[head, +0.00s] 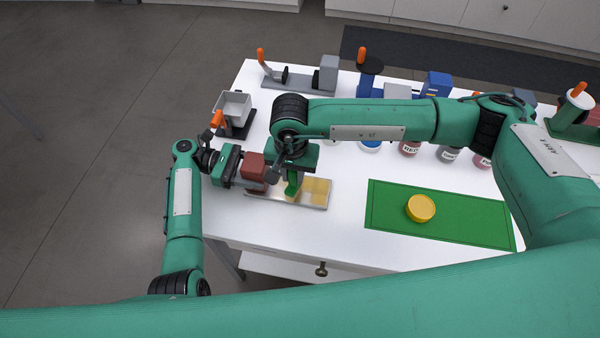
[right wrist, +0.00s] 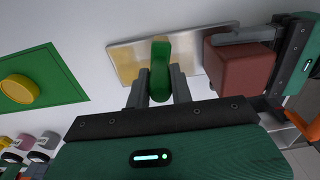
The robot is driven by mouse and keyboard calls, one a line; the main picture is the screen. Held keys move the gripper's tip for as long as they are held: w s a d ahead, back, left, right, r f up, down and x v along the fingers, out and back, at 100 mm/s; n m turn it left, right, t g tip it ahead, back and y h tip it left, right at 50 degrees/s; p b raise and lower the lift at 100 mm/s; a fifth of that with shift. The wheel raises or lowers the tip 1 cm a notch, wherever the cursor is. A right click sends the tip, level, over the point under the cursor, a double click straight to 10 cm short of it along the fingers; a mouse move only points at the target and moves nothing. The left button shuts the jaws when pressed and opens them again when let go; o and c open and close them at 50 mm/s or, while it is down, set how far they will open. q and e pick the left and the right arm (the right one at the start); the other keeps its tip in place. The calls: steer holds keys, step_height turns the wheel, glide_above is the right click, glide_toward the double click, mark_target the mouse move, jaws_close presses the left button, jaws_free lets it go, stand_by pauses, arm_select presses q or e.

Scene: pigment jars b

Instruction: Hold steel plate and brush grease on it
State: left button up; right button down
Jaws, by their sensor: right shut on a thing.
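The steel plate (head: 262,198) lies near the table's front left edge, with yellowish patches on its face. It also shows in the right wrist view (right wrist: 200,38). My right gripper (right wrist: 160,88) is shut on a green brush (right wrist: 160,62), which is over the plate; I cannot tell whether its tip touches. The brush also shows in the head view (head: 292,187). A red-brown block (right wrist: 238,72) is at the plate's end. My left gripper (head: 250,178) is at this block, one finger along its side; its other finger is hidden, so its grip is unclear.
A round yellow container (head: 421,208) stands on a green mat (head: 385,215) to the right. Several labelled jars (head: 410,148) stand behind it, partly under my right arm. A grey tray device (head: 234,105) and a grey clamp-like device (head: 327,75) stand at the back left.

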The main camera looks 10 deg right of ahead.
steer(key=shift+w+a+f, duration=0.1)
steer(key=shift+w+a, duration=0.1)
steer(key=shift+a, duration=0.8)
steer(key=shift+w+a+f, duration=0.1)
steer(key=shift+w+a, duration=0.1)
steer(key=shift+a, duration=0.8)
steer(key=shift+s+d, duration=0.55)
steer(key=shift+d, duration=1)
steer(key=shift+s+d, duration=0.5)
steer(key=shift+d, duration=1.05)
steer(key=shift+s+d, duration=0.55)
steer(key=shift+d, duration=1)
steer(key=shift+s+d, duration=0.15)
steer(key=shift+d, duration=0.6)
steer(key=shift+w+a+r, duration=0.1)
steer(key=shift+w+a, duration=0.55)
steer(key=shift+a, duration=0.85)
steer(key=shift+w+a+f, duration=0.1)
steer(key=shift+w+a, duration=0.6)
steer(key=shift+a, duration=0.8)
steer(key=shift+w+a+r, duration=0.1)
steer(key=shift+w+a, duration=0.55)
steer(key=shift+a, duration=0.85)
steer(key=shift+w+d, duration=0.3)
steer(key=shift+w, duration=0.2)
steer(key=shift+s+d, duration=0.2)
steer(key=shift+d, duration=0.75)
steer(key=shift+s+d, duration=0.2)
steer(key=shift+d, duration=0.75)
